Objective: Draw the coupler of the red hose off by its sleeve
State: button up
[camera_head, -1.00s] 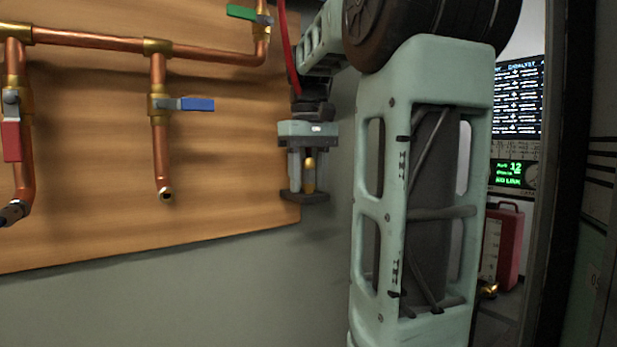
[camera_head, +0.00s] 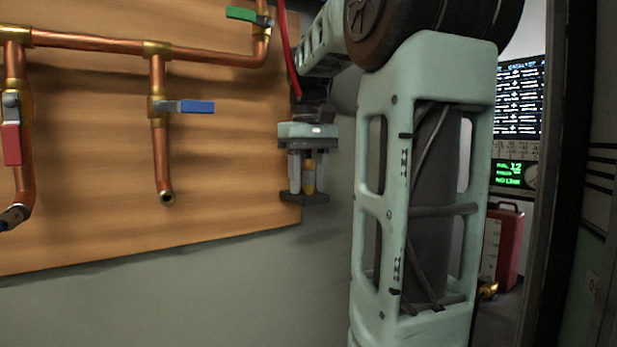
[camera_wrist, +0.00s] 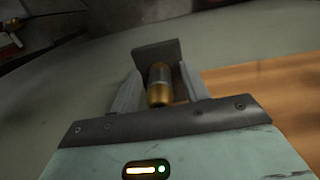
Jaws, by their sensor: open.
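My gripper (camera_head: 308,186) hangs pointing down beside the wooden board in the head view. Its two fingers are open, one on each side of a brass coupler (camera_head: 308,172) with a paler grey sleeve band. In the wrist view the coupler (camera_wrist: 159,93) stands between the fingers of my gripper (camera_wrist: 160,82), with a visible gap on each side. A dark plate (camera_wrist: 155,52) lies beyond it. The red hose (camera_head: 286,50) comes down from the top and passes out of sight behind my arm. Its join to the coupler is hidden.
Copper pipes with red (camera_head: 12,143), blue (camera_head: 197,106) and green (camera_head: 241,13) valve handles run on the wooden board (camera_head: 100,215) at left. Grey wall lies below. A red case (camera_head: 509,245) and screens stand beyond the doorway at right.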

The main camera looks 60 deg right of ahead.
dwell(0.3)
grip_shut()
jog(key=shift+r+p, duration=0.15)
jog(key=shift+p, duration=0.15)
jog(key=shift+r+p, duration=2.85)
jog(key=shift+p, duration=0.25)
